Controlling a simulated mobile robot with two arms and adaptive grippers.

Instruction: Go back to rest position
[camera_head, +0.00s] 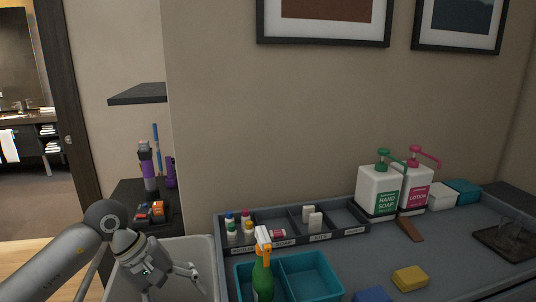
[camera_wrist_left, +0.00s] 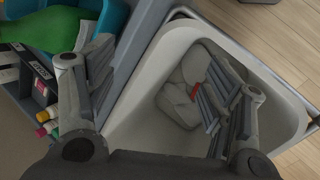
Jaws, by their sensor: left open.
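My left gripper (camera_head: 190,284) is at the lower left of the head view, beside the vanity counter and over a white bin (camera_head: 207,250). In the left wrist view its two fingers (camera_wrist_left: 150,100) are spread wide with nothing between them. The white bin (camera_wrist_left: 290,100) lies below them, with crumpled whitish material and a small red piece inside. My right gripper is in neither view.
A teal two-part tray (camera_head: 318,280) with a green spray bottle (camera_head: 262,278) stands near the gripper. Behind it is a dark divided organizer (camera_head: 350,236) with small bottles. Soap (camera_head: 378,188) and lotion (camera_head: 414,186) dispensers stand farther right. A dark shelf (camera_head: 137,94) juts out above left.

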